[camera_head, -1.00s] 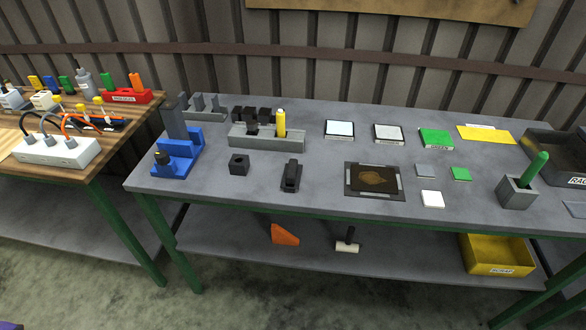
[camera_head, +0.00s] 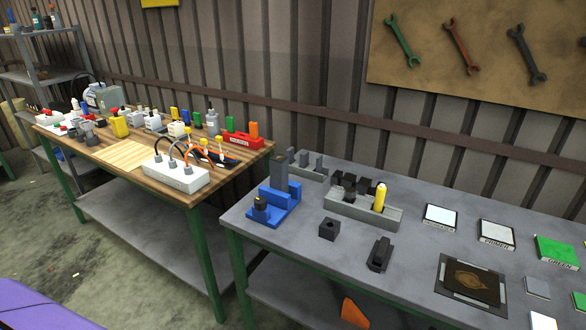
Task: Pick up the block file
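I cannot tell for sure which thing is the block file. On the grey workbench (camera_head: 225,217) a blue fixture (camera_head: 274,212) holds a tall grey block (camera_head: 279,172) upright. A grey rack (camera_head: 345,206) beside it carries several black pieces (camera_head: 350,182) and an upright yellow cylinder (camera_head: 380,197). In front lie a small black block with a hole (camera_head: 329,229) and a longer dark block (camera_head: 380,254). Neither of my grippers shows in the head view.
A wooden-topped bench (camera_head: 105,178) stands left with a white power strip (camera_head: 180,177), a red holder (camera_head: 243,141) and several bottles. White-topped boxes (camera_head: 440,217) and a dark plate (camera_head: 470,285) lie right. Wrenches (camera_head: 404,40) hang on a board (camera_head: 450,75). Floor is clear in front of the wooden bench.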

